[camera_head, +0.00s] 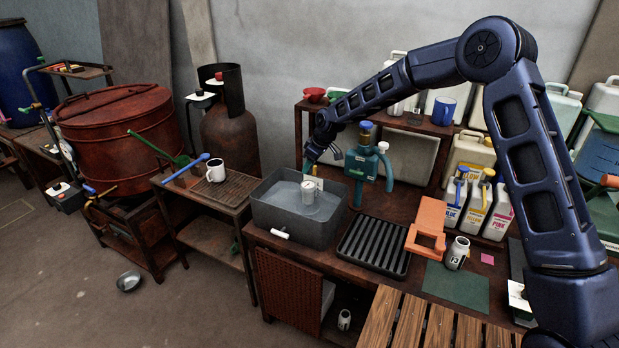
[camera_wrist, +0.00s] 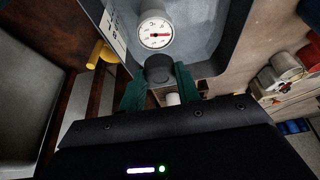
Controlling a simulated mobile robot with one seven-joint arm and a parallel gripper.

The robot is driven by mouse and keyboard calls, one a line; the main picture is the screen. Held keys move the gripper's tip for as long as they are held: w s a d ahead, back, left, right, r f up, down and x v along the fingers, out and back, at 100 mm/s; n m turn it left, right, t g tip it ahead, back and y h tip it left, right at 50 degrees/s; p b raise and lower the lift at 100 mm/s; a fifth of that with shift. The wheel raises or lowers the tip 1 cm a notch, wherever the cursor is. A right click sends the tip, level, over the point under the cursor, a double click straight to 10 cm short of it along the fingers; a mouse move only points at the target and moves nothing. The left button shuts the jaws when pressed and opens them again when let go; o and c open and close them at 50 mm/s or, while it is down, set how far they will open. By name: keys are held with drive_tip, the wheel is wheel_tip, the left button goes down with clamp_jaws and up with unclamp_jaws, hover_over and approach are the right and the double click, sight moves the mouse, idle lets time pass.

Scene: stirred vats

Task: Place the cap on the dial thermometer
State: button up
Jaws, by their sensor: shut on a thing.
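The dial thermometer shows a round white face with a red needle (camera_wrist: 155,33) in the wrist view, inside the grey tub (camera_wrist: 204,70). My gripper (camera_wrist: 160,80) has two green fingers, shut on a dark grey round cap (camera_wrist: 158,67). The cap is just below the dial in the picture; I cannot tell whether they touch. In the head view my gripper (camera_head: 308,166) reaches down at the back of the grey tub (camera_head: 279,222), which holds liquid. A pale cylindrical thing (camera_head: 310,188) shows there, too small to identify.
A green pump-like fixture (camera_head: 361,165) stands close to the right of my gripper. A black ribbed tray (camera_head: 374,246) and an orange frame (camera_head: 427,222) lie right of the tub. Several jugs stand at the right.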

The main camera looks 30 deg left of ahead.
sight(310, 184)
drive_tip(key=shift+f, duration=2.6)
drive_tip(key=shift+f, duration=0.15)
drive_tip(key=o, duration=0.9)
drive_tip(key=v, duration=1.2)
